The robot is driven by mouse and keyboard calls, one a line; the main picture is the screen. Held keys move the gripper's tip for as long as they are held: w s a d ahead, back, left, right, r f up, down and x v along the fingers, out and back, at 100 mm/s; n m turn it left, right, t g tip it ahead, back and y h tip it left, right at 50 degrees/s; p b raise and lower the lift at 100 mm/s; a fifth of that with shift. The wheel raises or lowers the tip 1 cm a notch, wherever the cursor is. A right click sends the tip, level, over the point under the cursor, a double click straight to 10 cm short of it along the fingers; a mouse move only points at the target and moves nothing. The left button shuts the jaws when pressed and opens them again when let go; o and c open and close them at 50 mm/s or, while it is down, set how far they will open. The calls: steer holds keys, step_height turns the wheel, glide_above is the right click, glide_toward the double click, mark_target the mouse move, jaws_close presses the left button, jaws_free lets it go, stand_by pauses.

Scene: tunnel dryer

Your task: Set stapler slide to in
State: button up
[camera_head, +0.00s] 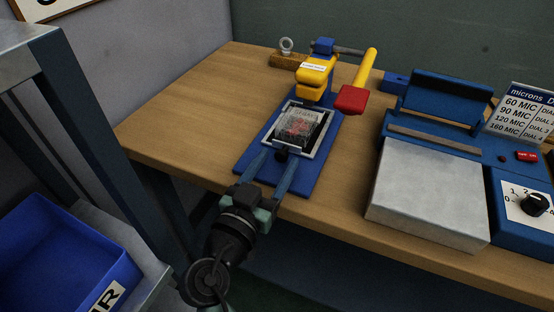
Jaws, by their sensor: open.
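The stapler has a blue base plate (318,178), a yellow head (314,78) and a red-ended yellow handle (352,98). Its slide (321,146) is a silver-framed tray in front of the head, with its far edge close to the head. A clear packet with reddish contents (299,123) lies in the slide. A small dark knob (281,154) is at the slide's near edge. My gripper (281,158) comes from the front, open, with one finger on each side of the knob. I cannot tell whether the fingers touch the slide.
A blue sealer with a grey plate (425,193) and a dial (536,204) stands to the right. A wooden block with a ring (287,57) is behind the stapler. A blue bin (62,255) is at lower left. The wooden bench (185,125) is clear left of the stapler.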

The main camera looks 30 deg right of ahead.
steer(key=v, duration=1.2)
steer(key=shift+b, duration=0.35)
steer(key=shift+s, duration=0.1)
